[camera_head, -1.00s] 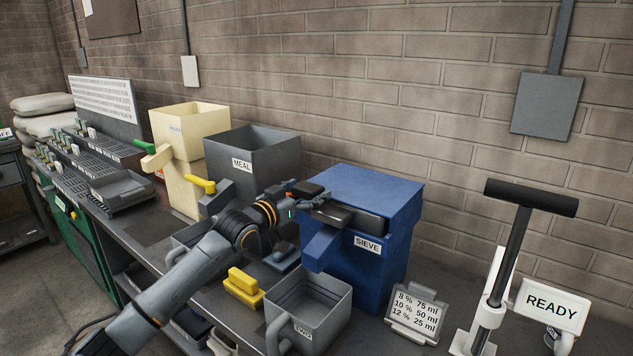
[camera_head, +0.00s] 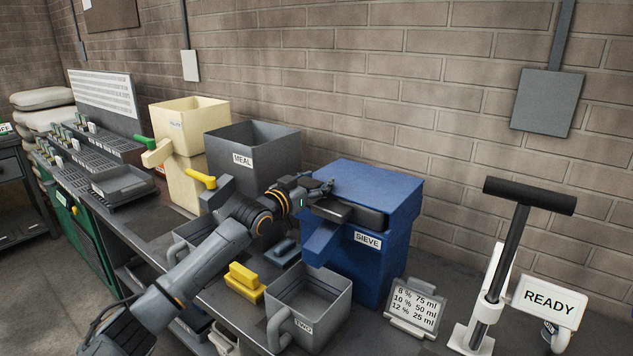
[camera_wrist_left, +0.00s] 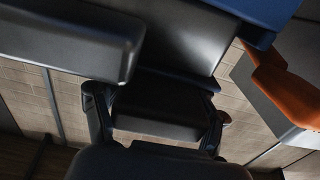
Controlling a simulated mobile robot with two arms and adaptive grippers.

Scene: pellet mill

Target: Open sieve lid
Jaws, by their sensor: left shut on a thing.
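The sieve (camera_head: 378,270) is a blue box with a "SIEVE" label and a short chute on its front. Its blue lid (camera_head: 378,188) lies across the top and looks about level; I cannot tell whether it is slightly raised. A dark handle bar (camera_head: 368,217) runs along the lid's front edge. My left gripper (camera_head: 322,188) is at the left end of this bar. In the left wrist view, my left fingers (camera_wrist_left: 157,118) are shut on a dark block, which appears to be the handle. The exact contact is partly hidden. My right gripper is out of view.
The grey meal bin (camera_head: 262,155) stands close left of the sieve. A grey jug (camera_head: 318,305) and yellow block (camera_head: 244,280) sit in front. A dose card (camera_head: 415,305) and a black-handled lever (camera_head: 510,250) stand to the right. A brick wall is behind.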

